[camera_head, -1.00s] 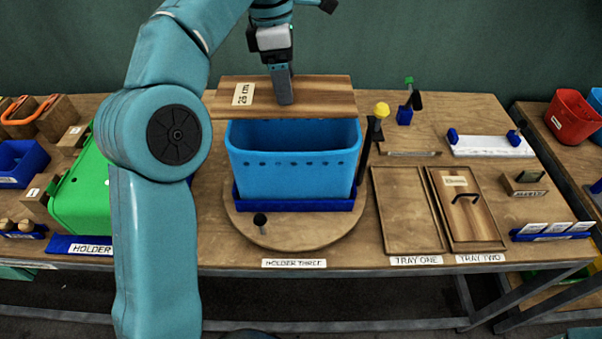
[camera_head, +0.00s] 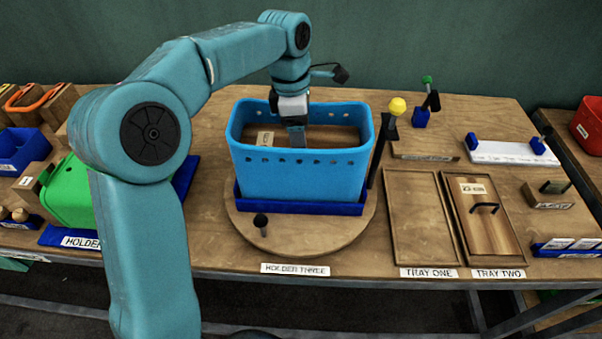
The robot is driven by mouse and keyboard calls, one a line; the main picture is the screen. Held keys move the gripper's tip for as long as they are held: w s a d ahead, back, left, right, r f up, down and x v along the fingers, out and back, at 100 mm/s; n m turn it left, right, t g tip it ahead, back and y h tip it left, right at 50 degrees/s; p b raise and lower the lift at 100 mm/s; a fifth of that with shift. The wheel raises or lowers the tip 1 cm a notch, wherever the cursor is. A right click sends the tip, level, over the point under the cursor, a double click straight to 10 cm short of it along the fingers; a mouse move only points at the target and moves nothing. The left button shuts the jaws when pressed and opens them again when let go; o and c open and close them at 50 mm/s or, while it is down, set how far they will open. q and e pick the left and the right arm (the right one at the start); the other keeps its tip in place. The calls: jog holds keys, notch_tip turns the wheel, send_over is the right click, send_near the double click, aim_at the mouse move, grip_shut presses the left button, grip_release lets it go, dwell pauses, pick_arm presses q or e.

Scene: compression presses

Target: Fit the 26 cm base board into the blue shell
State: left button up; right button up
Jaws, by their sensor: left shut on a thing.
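The blue shell (camera_head: 300,174) stands upright and open at the top in a dark blue holder on a round wooden turntable. The wooden base board (camera_head: 335,137) with its pale label is down inside the shell, below the rim; its lower edges are hidden by the shell's front wall. My left gripper (camera_head: 297,138) reaches down into the shell from above and is shut on the board; its fingertips are partly hidden behind the front rim. I cannot tell whether the board rests on the shell's bottom. My right gripper is not in view.
A post with a yellow knob (camera_head: 397,106) stands close right of the shell. Empty tray one (camera_head: 422,255) and tray two (camera_head: 490,255), with a handled board, lie further right. A green shell (camera_head: 70,195) is at left, partly behind my arm.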

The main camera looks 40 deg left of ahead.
pick_arm(q)
jog(key=shift+w+f, duration=0.1)
jog(key=shift+f, duration=6)
jog(key=shift+f, duration=0.25)
jog(key=o, duration=1.1)
jog(key=shift+r, duration=0.1)
